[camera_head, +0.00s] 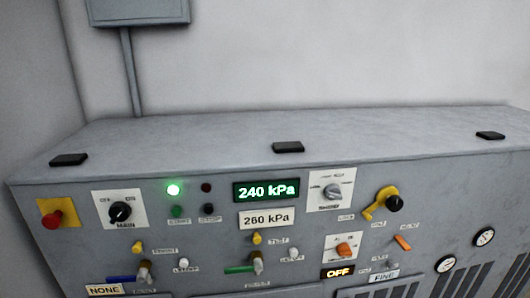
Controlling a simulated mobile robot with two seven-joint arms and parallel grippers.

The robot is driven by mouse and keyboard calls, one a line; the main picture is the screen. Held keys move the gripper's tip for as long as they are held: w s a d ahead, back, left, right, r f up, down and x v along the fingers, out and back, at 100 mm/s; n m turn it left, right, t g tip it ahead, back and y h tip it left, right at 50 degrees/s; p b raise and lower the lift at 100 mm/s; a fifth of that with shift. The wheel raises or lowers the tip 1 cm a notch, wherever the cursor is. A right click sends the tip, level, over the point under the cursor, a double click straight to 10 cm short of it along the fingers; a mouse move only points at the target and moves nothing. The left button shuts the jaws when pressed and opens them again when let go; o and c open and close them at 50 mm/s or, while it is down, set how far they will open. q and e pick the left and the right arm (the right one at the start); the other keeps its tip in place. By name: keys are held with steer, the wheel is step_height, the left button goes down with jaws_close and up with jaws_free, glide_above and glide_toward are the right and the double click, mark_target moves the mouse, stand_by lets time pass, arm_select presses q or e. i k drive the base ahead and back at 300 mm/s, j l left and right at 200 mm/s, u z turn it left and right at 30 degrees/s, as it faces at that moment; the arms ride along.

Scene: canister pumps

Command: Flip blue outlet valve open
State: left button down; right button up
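A grey control cabinet (190,141) fills the lower part of the head view. A blue lever (122,278) lies roughly level at its lower left. It reaches left from a brass-coloured valve body (145,270), just above a plate reading NONE (104,290). A similar valve with a green lever (240,269) sits further right, its lever also roughly level. The label under the blue lever is too small to read. Neither of my grippers is in view.
A lit display (266,190) reads 240 kPa above a plate (266,218) reading 260 kPa. A green lamp (173,189) is lit. A red knob (51,220), black MAIN switch (120,212) and yellow-handled black knob (394,203) stick out. Nothing blocks the panel front.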

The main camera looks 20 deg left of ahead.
mark_target(141, 277)
steer(key=u, duration=1.75)
steer(key=k+l, duration=0.2)
steer(key=k, duration=0.2)
steer(key=u, duration=1.65)
